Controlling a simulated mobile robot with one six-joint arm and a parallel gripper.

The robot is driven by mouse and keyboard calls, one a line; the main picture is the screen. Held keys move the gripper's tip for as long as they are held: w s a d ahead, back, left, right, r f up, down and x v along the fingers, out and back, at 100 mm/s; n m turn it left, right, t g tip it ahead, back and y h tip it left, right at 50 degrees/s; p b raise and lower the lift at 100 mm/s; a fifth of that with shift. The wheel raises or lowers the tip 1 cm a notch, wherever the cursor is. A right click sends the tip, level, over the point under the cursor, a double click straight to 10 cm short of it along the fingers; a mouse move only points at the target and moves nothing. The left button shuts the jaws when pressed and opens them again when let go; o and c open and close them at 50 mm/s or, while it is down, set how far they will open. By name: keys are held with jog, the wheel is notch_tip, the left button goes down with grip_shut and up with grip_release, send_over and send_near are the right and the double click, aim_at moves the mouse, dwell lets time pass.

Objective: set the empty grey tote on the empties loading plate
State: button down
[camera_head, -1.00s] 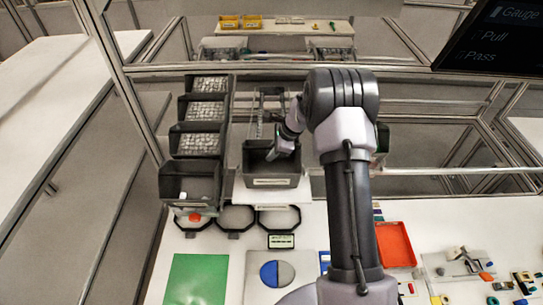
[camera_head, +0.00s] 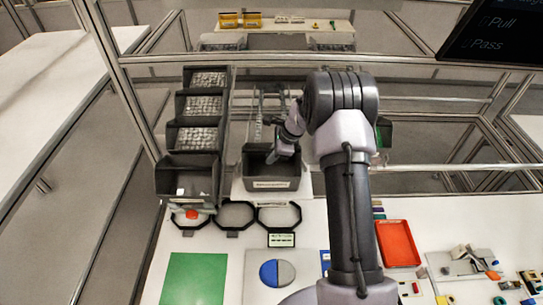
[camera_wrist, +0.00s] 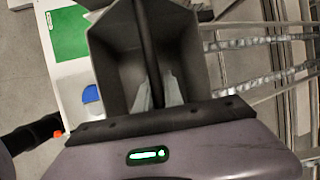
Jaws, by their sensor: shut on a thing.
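The grey tote (camera_head: 271,184) is an open-topped dark bin with a pale label strip on its front. It looks empty inside in the wrist view (camera_wrist: 124,85). My gripper (camera_head: 278,157) is shut on the tote's wall, with its fingers (camera_wrist: 160,95) on either side of it. The tote is upright over a white plate (camera_head: 306,186) behind the worktable. I cannot tell whether its base touches the plate. The underside is hidden.
A stepped rack of dark bins (camera_head: 185,176), the upper ones holding pale parts, stands close left of the tote. Black octagonal rings (camera_head: 236,231) lie in front. A red tray (camera_head: 398,243) and small parts lie right; a green sheet (camera_head: 195,279) lies front left. Metal rails run behind.

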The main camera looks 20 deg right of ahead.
jog(key=c, duration=1.4)
grip_release()
jog(key=shift+f, duration=0.1)
jog(key=shift+o, duration=0.2)
